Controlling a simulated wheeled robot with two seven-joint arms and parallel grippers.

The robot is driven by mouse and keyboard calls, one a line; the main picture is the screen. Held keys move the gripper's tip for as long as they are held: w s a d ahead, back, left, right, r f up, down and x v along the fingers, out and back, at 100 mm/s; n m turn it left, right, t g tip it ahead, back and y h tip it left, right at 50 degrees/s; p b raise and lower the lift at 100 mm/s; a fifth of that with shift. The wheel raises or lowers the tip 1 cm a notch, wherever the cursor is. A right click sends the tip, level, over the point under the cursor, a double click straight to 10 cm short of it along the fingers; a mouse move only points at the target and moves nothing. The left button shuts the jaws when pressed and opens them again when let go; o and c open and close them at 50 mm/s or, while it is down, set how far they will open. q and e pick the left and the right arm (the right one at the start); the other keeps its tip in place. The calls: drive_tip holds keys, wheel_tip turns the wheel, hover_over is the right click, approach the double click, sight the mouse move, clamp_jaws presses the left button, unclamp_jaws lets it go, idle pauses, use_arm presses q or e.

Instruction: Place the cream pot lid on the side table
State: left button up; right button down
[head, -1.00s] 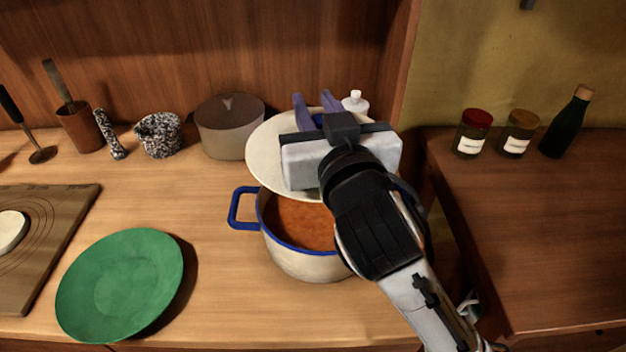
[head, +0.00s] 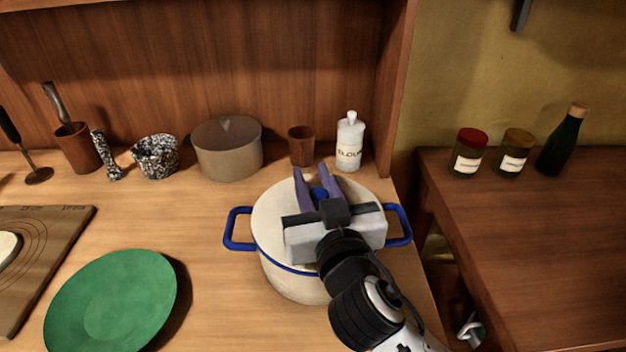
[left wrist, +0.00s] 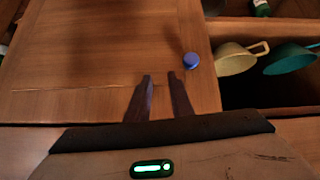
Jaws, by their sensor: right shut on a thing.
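The cream pot lid (head: 270,214) with its blue knob (head: 319,193) lies over the cream pot (head: 290,281) with blue handles and covers its opening. My right gripper (head: 312,177) is above the lid, its purple fingers shut on the knob. It hides part of the lid. The side table (head: 560,230) is the dark wooden surface on the right, with a bare middle. My left gripper (left wrist: 159,77) shows only in the left wrist view, open and empty, in front of a wooden cabinet front with a round blue knob (left wrist: 191,61).
Behind the pot stand a flour bottle (head: 349,145), a brown cup (head: 301,146) and a grey-brown covered pot (head: 227,152). A green plate (head: 112,300) lies left. Two jars (head: 468,154) and a dark bottle (head: 563,143) stand at the side table's back. A gap separates the surfaces.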

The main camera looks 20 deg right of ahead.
drive_tip(key=shift+f, duration=0.15)
drive_tip(key=c, duration=1.5)
unclamp_jaws()
drive_tip(key=shift+o, duration=0.2)
